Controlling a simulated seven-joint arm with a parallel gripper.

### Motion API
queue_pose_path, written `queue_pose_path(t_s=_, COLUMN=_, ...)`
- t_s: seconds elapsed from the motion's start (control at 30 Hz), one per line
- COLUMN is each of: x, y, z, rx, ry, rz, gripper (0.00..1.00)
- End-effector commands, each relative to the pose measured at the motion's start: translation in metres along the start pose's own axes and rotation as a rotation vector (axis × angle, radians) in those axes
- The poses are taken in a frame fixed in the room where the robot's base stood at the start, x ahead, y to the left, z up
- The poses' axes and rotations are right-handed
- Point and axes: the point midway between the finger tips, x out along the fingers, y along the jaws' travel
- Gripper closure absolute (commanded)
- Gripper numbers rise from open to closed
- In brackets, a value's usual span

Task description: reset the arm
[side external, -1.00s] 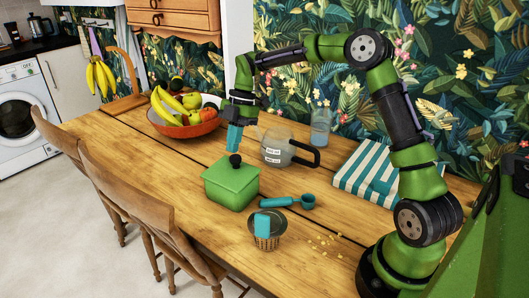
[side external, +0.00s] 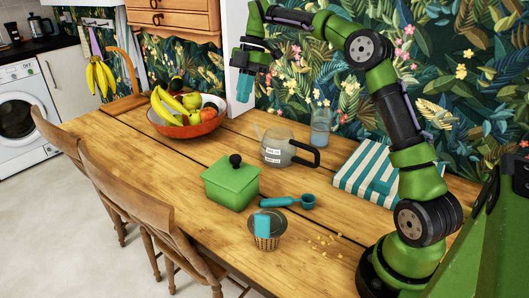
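My gripper (side external: 244,90) hangs high above the back of the wooden table (side external: 190,165), with its teal fingertips pointing down. Nothing shows between or below the fingertips. The fingers overlap from this side, so I cannot tell how far apart they are. The gripper is clear of everything on the table. Below it stands a glass pot with a black handle (side external: 277,148), and in front of that a green lidded box with a black knob (side external: 231,184).
A fruit bowl (side external: 190,128) stands at the back left. A teal scoop (side external: 287,202), a small basket with a teal piece (side external: 266,230) and crumbs (side external: 325,241) lie in front. A glass (side external: 320,128) and a striped cloth (side external: 377,172) are at the right. Chairs line the near edge.

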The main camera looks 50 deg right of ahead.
Motion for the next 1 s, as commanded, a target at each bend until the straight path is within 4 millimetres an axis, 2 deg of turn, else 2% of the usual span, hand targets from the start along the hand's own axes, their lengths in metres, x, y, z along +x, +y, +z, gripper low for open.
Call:
queue_pose_path(t_s=0.13, x=0.025, y=0.0, z=0.008, rx=0.286, ry=-0.034, rz=0.009, gripper=1.0)
queue_pose_path(t_s=0.27, x=0.037, y=-0.016, z=-0.006, rx=0.574, ry=-0.094, rz=0.063, gripper=1.0)
queue_pose_path(t_s=0.37, x=0.042, y=-0.036, z=-0.021, rx=0.791, ry=-0.125, rz=0.136, gripper=1.0)
queue_pose_path(t_s=0.53, x=0.047, y=-0.085, z=-0.047, rx=1.167, ry=-0.102, rz=0.305, gripper=1.0)
queue_pose_path(t_s=0.7, x=0.053, y=-0.143, z=-0.064, rx=1.499, ry=0.04, rz=0.465, gripper=1.0)
queue_pose_path(t_s=0.87, x=0.062, y=-0.197, z=-0.073, rx=1.713, ry=0.24, rz=0.548, gripper=1.0)
queue_pose_path(t_s=1.0, x=0.071, y=-0.234, z=-0.079, rx=1.77, ry=0.383, rz=0.558, gripper=1.0)
